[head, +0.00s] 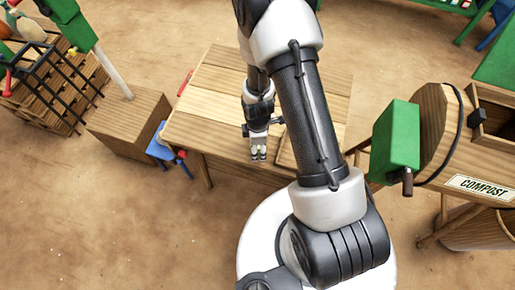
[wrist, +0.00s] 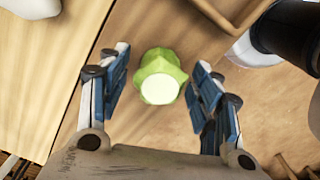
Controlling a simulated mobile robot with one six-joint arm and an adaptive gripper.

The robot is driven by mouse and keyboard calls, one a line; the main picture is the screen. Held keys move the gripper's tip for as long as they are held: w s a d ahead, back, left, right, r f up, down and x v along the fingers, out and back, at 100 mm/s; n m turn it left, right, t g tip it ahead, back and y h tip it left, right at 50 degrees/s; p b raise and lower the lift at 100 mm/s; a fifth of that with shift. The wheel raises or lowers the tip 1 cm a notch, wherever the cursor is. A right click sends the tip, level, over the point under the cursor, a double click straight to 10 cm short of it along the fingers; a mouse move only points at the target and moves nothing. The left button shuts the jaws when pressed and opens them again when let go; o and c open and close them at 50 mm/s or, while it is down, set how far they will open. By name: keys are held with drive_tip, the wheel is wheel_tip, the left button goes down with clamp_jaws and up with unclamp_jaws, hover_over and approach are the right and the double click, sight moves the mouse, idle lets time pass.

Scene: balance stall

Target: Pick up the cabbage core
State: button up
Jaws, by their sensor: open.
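The cabbage core (wrist: 160,75) shows in the wrist view as a light green, leafy lump with a pale, round cut face. It lies between the two blue-padded fingers of my gripper (wrist: 163,90), with a gap on each side. My gripper is open. In the head view my gripper (head: 258,153) points down near the front edge of the wooden table (head: 215,105). The cabbage core cannot be made out in the head view.
A compost barrel (head: 440,135) with a green box on its side stands at the right. A wooden box (head: 130,120) and a black rack (head: 62,85) stand at the left. A red object (head: 185,82) lies at the table's left edge. Much of the tabletop is clear.

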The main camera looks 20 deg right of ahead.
drive_tip(key=shift+r, duration=0.1)
drive_tip(key=c, duration=1.2)
drive_tip(key=shift+o, duration=0.2)
